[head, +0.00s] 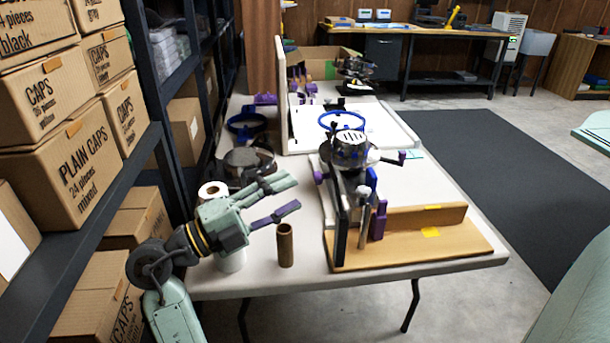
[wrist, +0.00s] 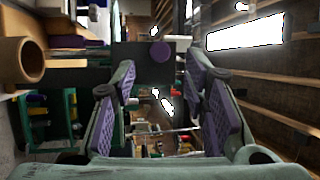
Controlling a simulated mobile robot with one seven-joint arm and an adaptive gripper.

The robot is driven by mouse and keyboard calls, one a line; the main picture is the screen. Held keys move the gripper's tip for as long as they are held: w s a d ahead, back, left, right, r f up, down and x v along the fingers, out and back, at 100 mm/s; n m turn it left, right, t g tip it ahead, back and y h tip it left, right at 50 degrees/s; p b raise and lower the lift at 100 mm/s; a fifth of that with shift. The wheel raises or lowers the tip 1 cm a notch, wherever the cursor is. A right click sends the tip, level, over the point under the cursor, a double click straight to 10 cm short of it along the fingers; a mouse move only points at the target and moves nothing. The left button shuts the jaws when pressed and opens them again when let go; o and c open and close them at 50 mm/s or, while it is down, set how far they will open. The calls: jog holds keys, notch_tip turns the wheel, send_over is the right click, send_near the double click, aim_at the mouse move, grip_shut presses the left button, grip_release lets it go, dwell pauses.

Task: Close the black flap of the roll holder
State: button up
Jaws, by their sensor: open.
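My gripper (head: 292,193) is open and empty above the left front of the table, its fingers pointing right. In the wrist view its two padded fingers (wrist: 165,95) stand well apart. A black upright panel (head: 340,236) stands at the left edge of a wooden base, to the right of my gripper and apart from it. A dark square panel (wrist: 140,66) with a purple round knob (wrist: 160,52) shows beyond the fingers in the wrist view. I cannot tell for sure which dark part is the roll holder's flap, or whether it is open.
A brown tube (head: 285,246) stands on the white table (head: 240,283) below my fingers; it also shows in the wrist view (wrist: 18,74). A white paper roll (head: 212,189) is behind my gripper. Shelves with boxes (head: 85,160) stand close on the left.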

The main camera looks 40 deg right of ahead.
jog(key=p+x, duration=0.1)
jog(key=x, duration=0.4)
jog(key=shift+w+d, duration=0.1)
jog(key=shift+c, duration=0.6)
grip_shut()
